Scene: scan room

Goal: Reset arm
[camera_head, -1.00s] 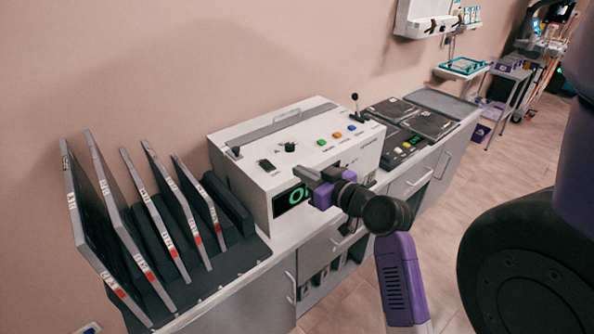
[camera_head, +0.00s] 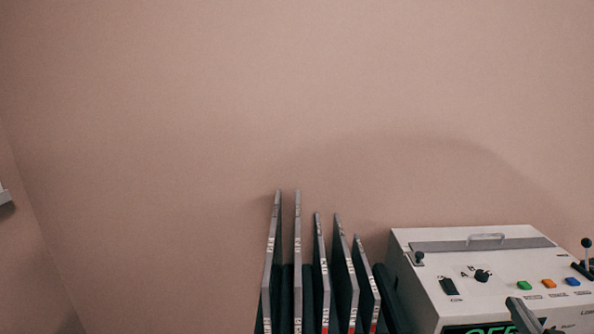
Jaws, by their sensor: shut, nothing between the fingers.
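Only the tip of my gripper (camera_head: 523,314) shows, at the bottom edge towards the right. It is shut and empty, in front of the green display of a white control box (camera_head: 440,240). The rest of my gripper and my arm are below the picture. I cannot tell whether the tip touches the box.
The control box has a black knob (camera_head: 482,276), green, orange and blue buttons, and a lever (camera_head: 586,252) at the right edge. Several upright grey panels (camera_head: 297,250) stand in a dark rack to its left. Bare wall fills the upper picture.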

